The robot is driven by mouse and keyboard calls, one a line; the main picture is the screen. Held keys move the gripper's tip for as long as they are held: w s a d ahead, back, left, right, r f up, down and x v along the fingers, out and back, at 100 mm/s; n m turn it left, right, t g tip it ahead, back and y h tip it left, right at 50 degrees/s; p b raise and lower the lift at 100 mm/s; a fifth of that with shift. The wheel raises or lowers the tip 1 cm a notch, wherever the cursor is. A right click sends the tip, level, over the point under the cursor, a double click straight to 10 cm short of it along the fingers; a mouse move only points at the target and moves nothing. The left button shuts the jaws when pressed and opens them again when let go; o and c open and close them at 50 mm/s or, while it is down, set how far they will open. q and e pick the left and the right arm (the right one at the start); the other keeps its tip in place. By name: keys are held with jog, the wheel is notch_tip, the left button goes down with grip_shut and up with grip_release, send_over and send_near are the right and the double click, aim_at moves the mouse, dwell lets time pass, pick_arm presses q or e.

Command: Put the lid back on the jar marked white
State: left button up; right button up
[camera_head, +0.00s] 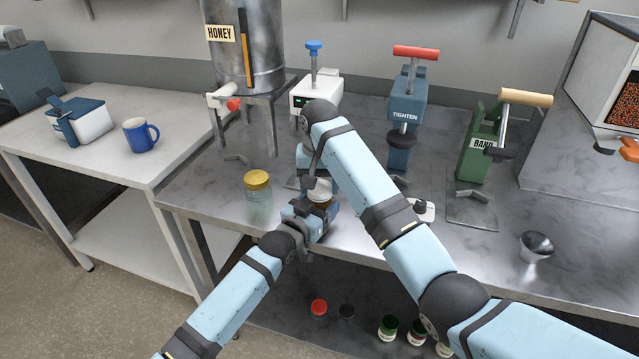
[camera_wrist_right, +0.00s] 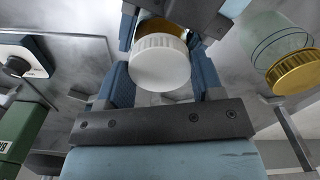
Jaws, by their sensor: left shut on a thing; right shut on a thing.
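A white ribbed lid (camera_head: 320,188) is between the fingers of my right gripper (camera_head: 316,180), which reaches down from above. The lid also shows close up in the right wrist view (camera_wrist_right: 160,64). Directly under it is a glass jar with amber-brown contents (camera_head: 321,205), seen behind the lid in the right wrist view (camera_wrist_right: 161,26). My left gripper (camera_head: 314,218) is shut on the jar's body from the front. Lid and jar look lined up; whether the lid is seated I cannot tell. The jar's marking is hidden.
A gold-lidded empty jar (camera_head: 258,196) stands just left of the grippers. Behind are the honey tank (camera_head: 246,50), a white press (camera_head: 316,92), the blue tighten press (camera_head: 405,105) and green band press (camera_head: 484,140). A metal cup (camera_head: 536,246) stands right. Caps (camera_head: 319,307) lie on the lower shelf.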

jog(key=m, duration=0.5)
jog(key=shift+a, duration=0.1)
jog(key=m, duration=0.3)
jog(key=o, duration=1)
jog(key=shift+c, duration=0.3)
